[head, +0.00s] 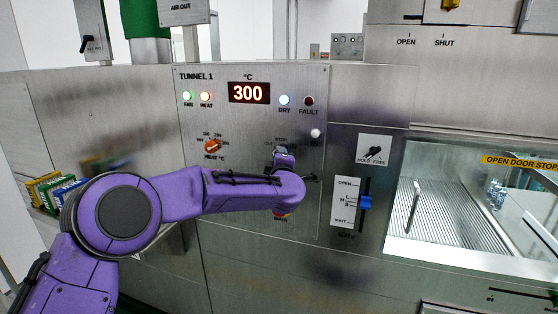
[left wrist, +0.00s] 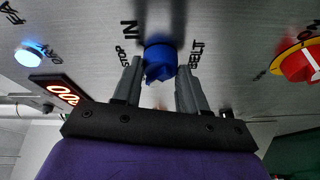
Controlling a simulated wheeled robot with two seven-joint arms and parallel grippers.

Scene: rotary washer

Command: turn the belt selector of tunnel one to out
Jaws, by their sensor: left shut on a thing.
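The belt selector is a blue knob (left wrist: 160,60) on the steel tunnel one panel (head: 240,120). In the left wrist view, IN and STOP are printed beside it on the left and BELT on the right. My left gripper (left wrist: 159,72) is shut on the knob, one finger on each side. In the head view my left gripper (head: 284,158) is at the lower right part of the panel, and my purple arm and gripper hide the knob. I cannot tell which mark the knob points to. My right gripper is in neither view.
The orange heat knob (head: 212,147) is left of my gripper, just above my forearm. A red main switch on yellow (left wrist: 298,65) is beside the selector. The blue gate slider (head: 365,203) and the hold/free lever (head: 374,152) are to the right.

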